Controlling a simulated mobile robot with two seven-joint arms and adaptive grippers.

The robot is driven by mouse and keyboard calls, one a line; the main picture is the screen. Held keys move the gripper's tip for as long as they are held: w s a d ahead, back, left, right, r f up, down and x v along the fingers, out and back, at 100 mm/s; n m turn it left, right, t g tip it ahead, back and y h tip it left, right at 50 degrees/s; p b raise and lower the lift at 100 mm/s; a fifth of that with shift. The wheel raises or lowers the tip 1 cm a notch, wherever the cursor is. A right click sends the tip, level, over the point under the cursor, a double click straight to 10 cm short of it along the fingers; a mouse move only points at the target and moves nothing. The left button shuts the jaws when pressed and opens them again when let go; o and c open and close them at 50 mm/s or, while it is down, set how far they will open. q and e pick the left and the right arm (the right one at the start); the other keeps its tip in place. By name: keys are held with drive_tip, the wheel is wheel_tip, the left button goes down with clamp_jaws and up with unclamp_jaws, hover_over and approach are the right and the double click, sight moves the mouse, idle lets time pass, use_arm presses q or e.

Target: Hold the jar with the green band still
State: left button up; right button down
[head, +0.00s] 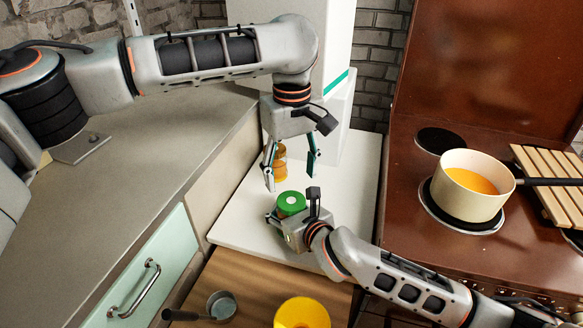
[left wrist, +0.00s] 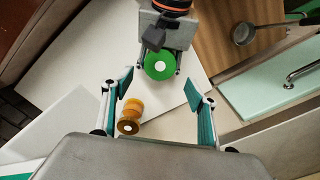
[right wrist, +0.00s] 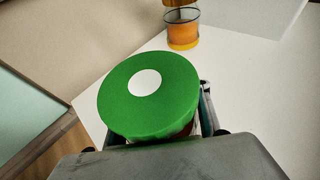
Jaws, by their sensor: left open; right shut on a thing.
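A jar with a green top and a white disc on it (head: 291,202) stands at the near part of the white counter. The right wrist view shows the green top (right wrist: 170,100) large; the jar's side is mostly hidden. My right gripper (head: 292,212) is shut on this jar. My left gripper (head: 290,178) is open and empty, pointing down above the counter just beyond the green-topped jar. In the left wrist view, the green top (left wrist: 160,65) lies beyond my left fingertips (left wrist: 160,88).
A second jar, amber with a brown top (left wrist: 129,117), stands behind my left fingers. A cream pot of orange liquid (head: 466,190) sits on the stove at right. A small pan (head: 221,304) and a yellow round thing (head: 302,313) are on the wooden surface in front.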

sight(291, 200)
use_arm(q)
wheel_tip(291, 200, down, 7)
drive_tip(key=shift+r, duration=0.1)
idle(0.3)
drive_tip(key=c, duration=1.2)
drive_tip(key=shift+o, duration=0.2)
drive_tip(key=m, duration=0.3)
